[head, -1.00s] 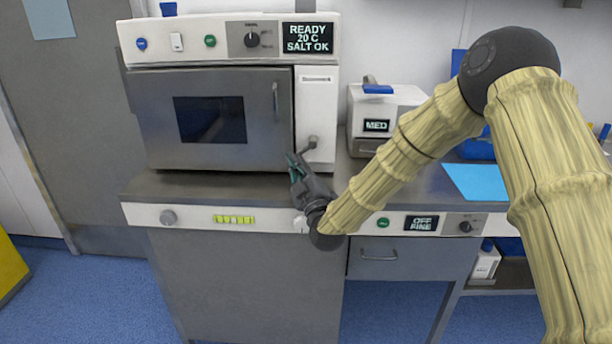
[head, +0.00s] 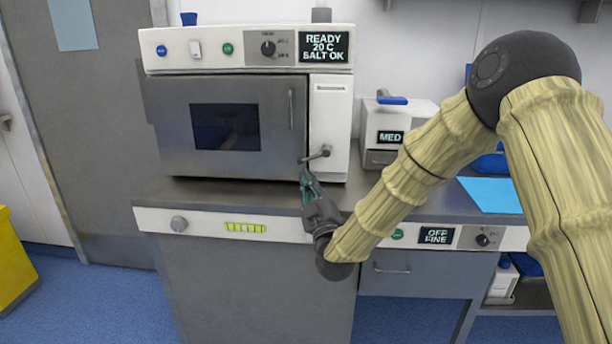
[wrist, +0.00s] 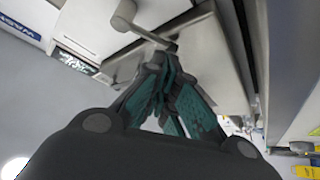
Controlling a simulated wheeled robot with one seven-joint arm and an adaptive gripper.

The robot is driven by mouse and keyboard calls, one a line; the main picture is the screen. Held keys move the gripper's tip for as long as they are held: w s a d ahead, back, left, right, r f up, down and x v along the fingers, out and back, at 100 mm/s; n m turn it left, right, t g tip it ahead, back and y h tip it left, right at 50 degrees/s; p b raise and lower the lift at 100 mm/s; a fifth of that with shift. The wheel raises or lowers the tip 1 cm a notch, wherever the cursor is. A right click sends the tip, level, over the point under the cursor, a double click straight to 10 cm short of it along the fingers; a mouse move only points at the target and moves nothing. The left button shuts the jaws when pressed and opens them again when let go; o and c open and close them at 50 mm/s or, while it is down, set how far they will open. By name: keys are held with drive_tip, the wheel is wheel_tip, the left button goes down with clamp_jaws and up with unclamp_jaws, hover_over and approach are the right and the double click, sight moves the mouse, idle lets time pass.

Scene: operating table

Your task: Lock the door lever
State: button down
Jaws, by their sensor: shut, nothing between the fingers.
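The door lever (head: 315,155) is a small grey handle on the white panel right of the steriliser's door (head: 225,127). Its bar runs left and slightly down from its pivot, towards the door's right edge. The door looks shut. My gripper (head: 305,172) is just below the lever's free end, fingers pointing up. In the wrist view the lever (wrist: 148,35) crosses just beyond the shut, empty teal fingertips (wrist: 163,62). The tips are at or very near the bar's end; I cannot tell if they touch.
The steriliser stands on a grey counter (head: 240,190) with a knob and a yellow-green strip on its front. A small white device (head: 392,125) marked MED stands to the right, beside a blue sheet (head: 490,195). A yellow bin (head: 14,262) stands at lower left.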

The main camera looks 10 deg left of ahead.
drive_tip(key=a+v, duration=0.1)
drive_tip(key=v, duration=0.7)
drive_tip(key=shift+s+f+b, duration=0.35)
drive_tip(key=shift+f, duration=0.2)
